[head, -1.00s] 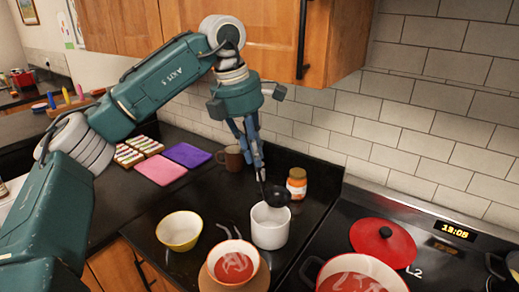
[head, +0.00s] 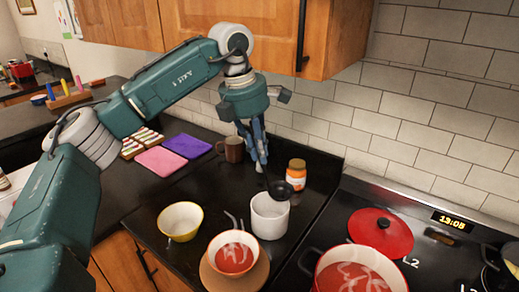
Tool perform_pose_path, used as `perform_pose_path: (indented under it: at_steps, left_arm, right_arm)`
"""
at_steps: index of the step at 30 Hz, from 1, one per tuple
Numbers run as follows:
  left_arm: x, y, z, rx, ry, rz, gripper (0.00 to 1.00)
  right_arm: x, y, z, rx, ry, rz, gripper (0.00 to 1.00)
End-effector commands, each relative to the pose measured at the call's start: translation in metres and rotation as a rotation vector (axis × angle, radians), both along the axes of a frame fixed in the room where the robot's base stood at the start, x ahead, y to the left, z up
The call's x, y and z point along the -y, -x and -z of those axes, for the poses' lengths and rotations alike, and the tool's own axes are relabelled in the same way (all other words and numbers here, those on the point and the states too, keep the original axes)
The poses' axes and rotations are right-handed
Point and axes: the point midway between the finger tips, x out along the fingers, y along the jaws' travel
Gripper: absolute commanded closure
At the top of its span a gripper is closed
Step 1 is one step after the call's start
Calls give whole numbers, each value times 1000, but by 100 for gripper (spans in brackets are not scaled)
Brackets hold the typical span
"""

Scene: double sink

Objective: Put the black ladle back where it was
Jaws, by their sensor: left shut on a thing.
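My left gripper (head: 262,158) reaches down from above and is shut on the black ladle. The ladle's round black bowl (head: 281,190) shows just below the fingertips, at the rim of a white crock (head: 269,218). The bowl overlaps the crock's back right rim in the picture; I cannot tell whether they touch. Most of the ladle's handle is hidden by the fingers or too thin to make out. My right gripper is not in view.
An orange-labelled jar (head: 296,174) stands close behind the ladle, and a brown mug (head: 231,149) behind left. A yellow bowl (head: 180,222) and a red soup bowl (head: 232,254) are in front. A red soup pot (head: 354,270) and red lid (head: 381,233) are at right.

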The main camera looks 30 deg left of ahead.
Motion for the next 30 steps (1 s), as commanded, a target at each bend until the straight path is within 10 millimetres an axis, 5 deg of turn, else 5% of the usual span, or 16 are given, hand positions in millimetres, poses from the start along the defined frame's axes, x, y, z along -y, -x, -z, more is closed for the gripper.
perform_pose_path:
  at_steps: [1,2,4,13,19,30]
  left_arm:
    - [0,0,-1,1,0,0,100]
    - [0,0,-1,1,1,0,81]
    - [0,0,-1,1,1,0,69]
    - [0,0,-3,1,0,0,69]
    - [0,1,-23,5,2,1,69]
    - [-11,16,-101,4,1,0,69]
  right_arm:
    - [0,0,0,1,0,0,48]
    - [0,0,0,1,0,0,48]
    - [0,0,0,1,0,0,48]
    - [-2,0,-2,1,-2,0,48]
    - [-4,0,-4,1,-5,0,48]
    - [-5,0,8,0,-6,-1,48]
